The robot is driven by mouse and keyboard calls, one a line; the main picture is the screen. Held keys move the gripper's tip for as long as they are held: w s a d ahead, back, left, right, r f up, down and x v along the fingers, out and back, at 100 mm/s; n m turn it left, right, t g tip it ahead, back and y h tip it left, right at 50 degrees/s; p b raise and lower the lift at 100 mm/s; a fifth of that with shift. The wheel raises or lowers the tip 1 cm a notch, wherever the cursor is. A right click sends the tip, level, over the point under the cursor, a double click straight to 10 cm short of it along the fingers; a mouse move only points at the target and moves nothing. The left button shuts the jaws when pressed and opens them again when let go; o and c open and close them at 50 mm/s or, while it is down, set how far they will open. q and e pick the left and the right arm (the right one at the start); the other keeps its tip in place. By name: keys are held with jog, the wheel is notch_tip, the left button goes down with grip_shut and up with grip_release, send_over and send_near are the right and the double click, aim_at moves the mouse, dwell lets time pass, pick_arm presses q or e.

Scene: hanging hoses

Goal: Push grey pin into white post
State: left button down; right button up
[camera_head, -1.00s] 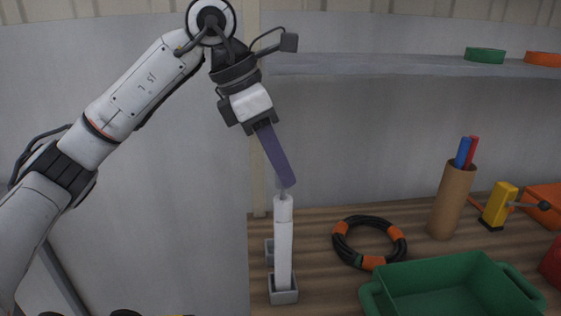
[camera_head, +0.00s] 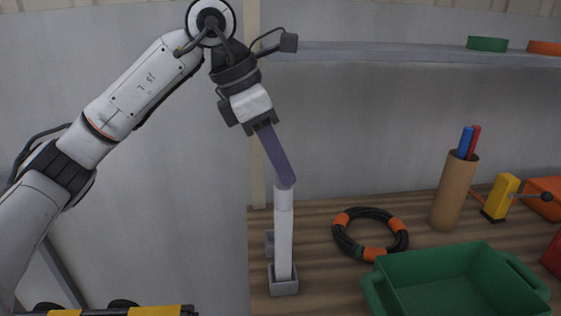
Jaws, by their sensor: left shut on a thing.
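The white post (camera_head: 284,240) stands upright in a small grey square base on the wooden bench. My left gripper (camera_head: 286,179) comes down at a slant from the upper left. Its long purple fingers are shut, and their tips are right at the top of the post. The grey pin is hidden now between the fingertips and the post top. I cannot tell how deep it sits in the post. My right gripper is not in view.
A second grey base (camera_head: 269,240) is just behind the post. Right of the post are a black and orange hose coil (camera_head: 345,243), a green tray (camera_head: 375,297), a brown pen cup (camera_head: 453,195) and a yellow clamp (camera_head: 500,197). A grey shelf (camera_head: 400,52) runs above.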

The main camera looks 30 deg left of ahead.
pick_arm(q)
jog(key=c, duration=1.5)
grip_release()
jog(key=shift+f, duration=0.1)
jog(key=shift+o, duration=0.2)
jog(key=v, duration=1)
jog(key=shift+p, duration=0.4)
jog(key=shift+s, duration=0.15)
